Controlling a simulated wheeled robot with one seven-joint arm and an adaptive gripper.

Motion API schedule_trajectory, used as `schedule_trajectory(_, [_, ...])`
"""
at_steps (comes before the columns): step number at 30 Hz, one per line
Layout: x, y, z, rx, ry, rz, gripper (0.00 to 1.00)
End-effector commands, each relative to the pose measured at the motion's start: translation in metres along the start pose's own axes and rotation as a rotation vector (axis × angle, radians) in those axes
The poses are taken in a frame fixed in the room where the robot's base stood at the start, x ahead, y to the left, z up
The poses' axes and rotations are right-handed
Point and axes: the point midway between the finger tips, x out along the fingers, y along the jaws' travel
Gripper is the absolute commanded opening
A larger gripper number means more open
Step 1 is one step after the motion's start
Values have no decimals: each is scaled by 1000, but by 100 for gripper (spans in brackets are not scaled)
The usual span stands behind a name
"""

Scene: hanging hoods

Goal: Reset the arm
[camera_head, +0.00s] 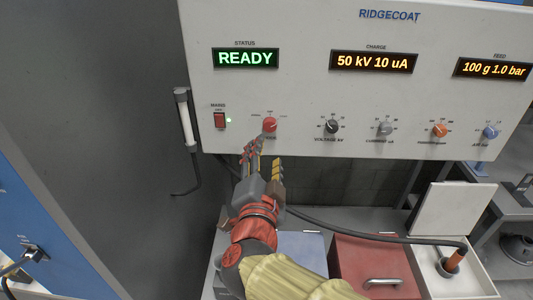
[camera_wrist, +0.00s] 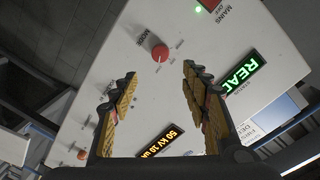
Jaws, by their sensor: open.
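My gripper (camera_head: 266,160) is in front of the lower left part of the white control panel (camera_head: 300,90), just below the red mode knob (camera_head: 270,125). In the wrist view my gripper (camera_wrist: 160,80) is open, its two yellow-padded fingers apart with nothing between them. The red mode knob (camera_wrist: 160,53) lies beyond the fingertips, and a gap seems to separate it from them. My arm reaches up from the bottom of the head view.
Several more knobs, including an orange one (camera_head: 439,131), line the panel. Below stand a red-lidded box (camera_head: 372,262) and a white open box (camera_head: 430,270) with a hose.

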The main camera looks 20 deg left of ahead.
Motion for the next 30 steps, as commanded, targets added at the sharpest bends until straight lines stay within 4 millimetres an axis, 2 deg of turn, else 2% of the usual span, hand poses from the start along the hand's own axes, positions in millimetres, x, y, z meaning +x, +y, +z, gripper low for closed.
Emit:
schedule_trajectory(8, [0,0,1,0,-3,0,47])
schedule_trajectory(11, [0,-1,12,0,-45,-2,47])
schedule_trajectory(14, [-4,-6,44,-30,-162,-31,47])
schedule_trajectory(16, [-14,-7,80,-81,-292,-64,47])
schedule_trajectory(18, [-33,-10,114,-147,-437,-107,47])
schedule_trajectory(20, [-54,-10,136,-209,-556,-143,47])
schedule_trajectory(22, [-75,0,151,-285,-678,-166,47])
schedule_trajectory(25, [-103,26,154,-399,-827,-169,47])
schedule_trajectory(28, [-128,66,139,-516,-950,-132,47])
schedule_trajectory(30, [-145,102,119,-597,-1021,-77,47])
